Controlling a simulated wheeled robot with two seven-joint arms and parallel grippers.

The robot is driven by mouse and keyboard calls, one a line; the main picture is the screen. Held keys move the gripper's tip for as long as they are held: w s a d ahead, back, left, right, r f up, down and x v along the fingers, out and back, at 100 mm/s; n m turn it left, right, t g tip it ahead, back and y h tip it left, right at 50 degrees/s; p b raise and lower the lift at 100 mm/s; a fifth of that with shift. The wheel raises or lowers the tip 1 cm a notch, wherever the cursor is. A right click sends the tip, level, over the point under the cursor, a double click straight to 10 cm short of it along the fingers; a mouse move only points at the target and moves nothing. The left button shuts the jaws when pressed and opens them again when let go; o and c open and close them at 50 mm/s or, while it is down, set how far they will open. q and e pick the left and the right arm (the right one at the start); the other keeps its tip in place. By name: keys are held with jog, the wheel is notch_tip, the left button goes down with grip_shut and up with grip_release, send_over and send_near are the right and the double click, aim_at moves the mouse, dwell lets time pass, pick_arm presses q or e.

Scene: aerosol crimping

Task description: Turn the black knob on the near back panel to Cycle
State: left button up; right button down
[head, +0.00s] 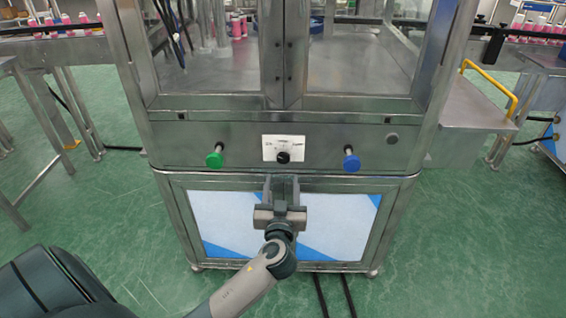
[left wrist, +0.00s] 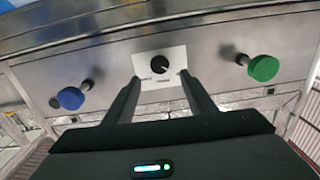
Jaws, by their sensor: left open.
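The black knob (head: 283,157) sits at the middle of a white label plate (head: 270,143) on the steel back panel (head: 230,135). It also shows in the left wrist view (left wrist: 158,65), above and between my fingers. The print on the plate is too small to read surely. My left gripper (head: 283,182) is open, just below the knob in the head view, with its fingers pointing at the panel. In the left wrist view its two fingers (left wrist: 160,90) stand apart and empty, one on each side of the knob's line. My right gripper is not in view.
A green push button (head: 214,160) is left of the plate and a blue one (head: 351,163) is right of it, both sticking out. A small grey round fitting (head: 392,138) is farther right. A blue and white lower panel (head: 225,215) is below.

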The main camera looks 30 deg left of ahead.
aim_at(283, 160)
pick_arm(q)
jog(key=p+x, duration=0.1)
jog(key=x, duration=0.7)
jog(key=shift+w+a, duration=0.1)
jog(key=shift+w, duration=0.15)
jog(key=c, duration=1)
